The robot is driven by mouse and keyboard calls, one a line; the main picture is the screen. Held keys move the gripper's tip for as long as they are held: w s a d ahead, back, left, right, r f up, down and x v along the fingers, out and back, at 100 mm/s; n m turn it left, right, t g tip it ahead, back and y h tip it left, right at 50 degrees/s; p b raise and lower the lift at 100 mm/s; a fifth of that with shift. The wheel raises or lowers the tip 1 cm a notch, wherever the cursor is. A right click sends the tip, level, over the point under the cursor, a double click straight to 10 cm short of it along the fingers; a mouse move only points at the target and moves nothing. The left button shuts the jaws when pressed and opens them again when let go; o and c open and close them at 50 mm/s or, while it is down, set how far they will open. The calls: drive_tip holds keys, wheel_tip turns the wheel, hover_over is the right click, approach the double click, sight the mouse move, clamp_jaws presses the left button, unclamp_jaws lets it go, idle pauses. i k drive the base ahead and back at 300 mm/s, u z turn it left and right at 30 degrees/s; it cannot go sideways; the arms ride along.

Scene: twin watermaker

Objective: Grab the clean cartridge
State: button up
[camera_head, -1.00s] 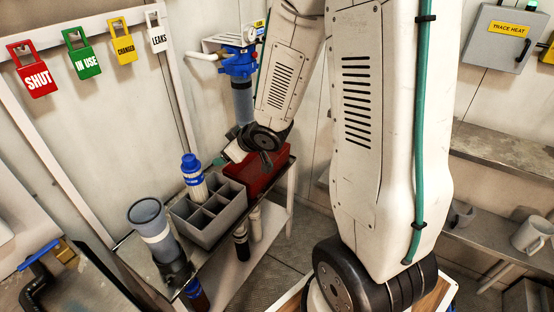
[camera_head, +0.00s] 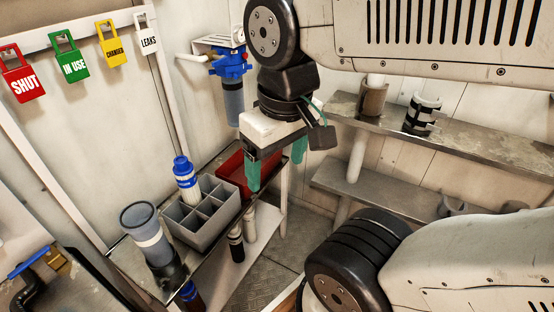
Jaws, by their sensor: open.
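A white cartridge with a blue cap and blue band (camera_head: 188,184) stands upright at the left back of the grey divided crate (camera_head: 197,236); its lower end is hidden by the crate. A pale cartridge (camera_head: 250,226) and a dark one (camera_head: 236,246) stand on the lower shelf below the crate. No label I can read tells which is the clean one. My gripper (camera_head: 276,165) has teal fingers spread apart and pointing down. It is open and empty, to the right of the blue-capped cartridge and apart from it, in front of the red tray in this view.
The red tray (camera_head: 232,168) lies behind the crate on the cart. A grey-blue filter housing (camera_head: 147,236) stands at the cart's left. A blue-headed filter unit (camera_head: 231,82) hangs on the wall.

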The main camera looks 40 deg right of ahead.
sight(234, 238)
drive_tip(key=u, duration=0.95)
drive_tip(key=k, duration=0.7)
drive_tip(key=z, duration=0.95)
drive_tip(key=i, duration=0.5)
